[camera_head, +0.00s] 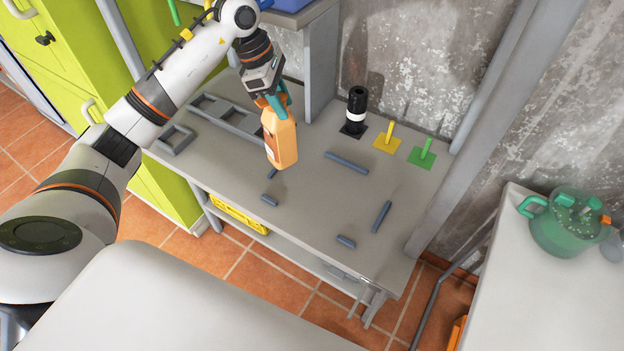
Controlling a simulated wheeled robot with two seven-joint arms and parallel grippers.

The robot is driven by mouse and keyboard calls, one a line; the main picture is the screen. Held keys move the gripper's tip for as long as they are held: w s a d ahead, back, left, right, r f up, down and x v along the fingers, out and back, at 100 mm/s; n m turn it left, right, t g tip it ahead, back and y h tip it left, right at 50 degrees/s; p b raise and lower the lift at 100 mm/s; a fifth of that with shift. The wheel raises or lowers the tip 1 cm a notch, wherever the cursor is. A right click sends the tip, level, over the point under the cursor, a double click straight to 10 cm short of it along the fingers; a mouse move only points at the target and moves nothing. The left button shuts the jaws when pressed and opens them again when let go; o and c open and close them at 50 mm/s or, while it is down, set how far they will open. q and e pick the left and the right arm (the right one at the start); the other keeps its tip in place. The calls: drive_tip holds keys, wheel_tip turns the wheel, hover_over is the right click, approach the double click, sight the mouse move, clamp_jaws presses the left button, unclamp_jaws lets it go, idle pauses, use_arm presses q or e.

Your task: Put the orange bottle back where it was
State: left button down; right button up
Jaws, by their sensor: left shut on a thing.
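The orange bottle (281,141) has a pale label on its left side. My left gripper (275,103) is shut on its top and holds it, slightly tilted, over the grey workbench (318,205). The bottle seems to be above the bench top, but its exact height is hard to tell. Its lower end hides a little of the bench behind it. My right gripper is not in view.
Grey bars, including one at the back (347,162), lie on the bench. A black bottle (356,108), a yellow peg (389,137) and a green peg (426,152) stand along the back. A grey frame (222,118) lies left.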

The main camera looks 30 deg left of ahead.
sight(286, 125)
use_arm(q)
drive_tip(key=shift+w+d+f, duration=0.1)
drive_tip(key=shift+d+f, duration=0.05)
drive_tip(key=shift+d, duration=0.1)
wheel_tip(286, 125, down, 5)
drive_tip(key=shift+f+p, duration=0.1)
drive_tip(key=shift+p, duration=0.9)
drive_tip(key=shift+f, duration=0.65)
wheel_tip(286, 125, down, 3)
drive_tip(key=shift+p, duration=0.65)
drive_tip(key=shift+f, duration=0.1)
drive_tip(key=shift+f+b, duration=0.15)
drive_tip(key=shift+b, duration=0.15)
drive_tip(key=c, duration=1)
unclamp_jaws()
